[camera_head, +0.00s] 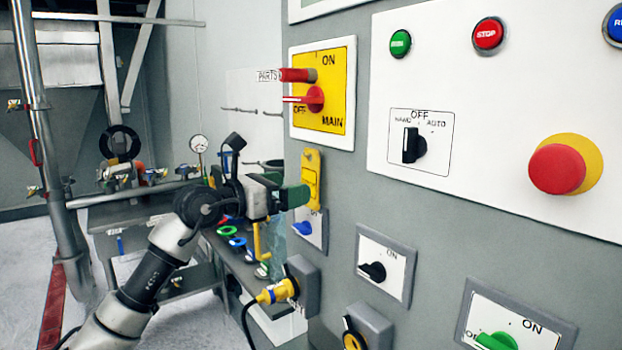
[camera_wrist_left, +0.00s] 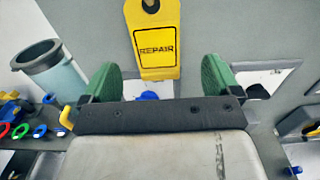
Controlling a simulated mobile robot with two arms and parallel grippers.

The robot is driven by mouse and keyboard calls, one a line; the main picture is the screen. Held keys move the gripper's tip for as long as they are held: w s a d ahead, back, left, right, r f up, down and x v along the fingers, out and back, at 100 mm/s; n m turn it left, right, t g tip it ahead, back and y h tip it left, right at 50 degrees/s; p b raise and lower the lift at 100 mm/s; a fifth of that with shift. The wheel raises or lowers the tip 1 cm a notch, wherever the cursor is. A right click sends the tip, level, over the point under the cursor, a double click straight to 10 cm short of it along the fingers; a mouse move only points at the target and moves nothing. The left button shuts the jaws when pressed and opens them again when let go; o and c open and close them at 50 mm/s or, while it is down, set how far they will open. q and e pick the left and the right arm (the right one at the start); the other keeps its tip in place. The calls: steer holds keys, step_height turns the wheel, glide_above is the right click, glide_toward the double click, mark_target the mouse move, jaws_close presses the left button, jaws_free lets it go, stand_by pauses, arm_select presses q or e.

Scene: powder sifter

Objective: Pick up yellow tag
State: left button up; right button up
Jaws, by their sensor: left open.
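The yellow tag (camera_head: 311,180) hangs on the grey panel below the main switch in the head view. In the left wrist view the yellow tag (camera_wrist_left: 154,48) shows the word REPAIR and a dark hole at its top. My left gripper (camera_head: 296,194) comes in from the left and is close to the tag's lower part. In the left wrist view its green fingertips (camera_wrist_left: 160,75) are apart, one on each side of the tag's lower end. Nothing is held. I cannot tell how far the fingers are from the panel. My right gripper is not in view.
A blue switch (camera_head: 303,229) is just below the tag. A yellow plug (camera_head: 277,291) with a cable sticks out lower down. The main switch (camera_head: 315,98) is above. A workbench (camera_head: 235,262) with coloured locks stands behind my left arm.

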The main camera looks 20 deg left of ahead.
mark_target(309, 180)
arm_select(q)
steer(key=p+x, duration=0.1)
steer(key=x, duration=0.1)
steer(key=p+x, duration=0.2)
steer(key=shift+w+r, duration=0.2)
steer(key=shift+w, duration=0.25)
steer(key=shift+w+d+f, duration=0.1)
steer(key=shift+w+d, duration=0.1)
steer(key=shift+d, duration=0.05)
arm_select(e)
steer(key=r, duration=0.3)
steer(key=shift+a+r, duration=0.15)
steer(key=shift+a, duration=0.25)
arm_select(q)
steer(key=shift+c, duration=0.6)
steer(key=c, duration=0.9)
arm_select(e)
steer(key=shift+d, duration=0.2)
arm_select(q)
steer(key=shift+a, duration=0.1)
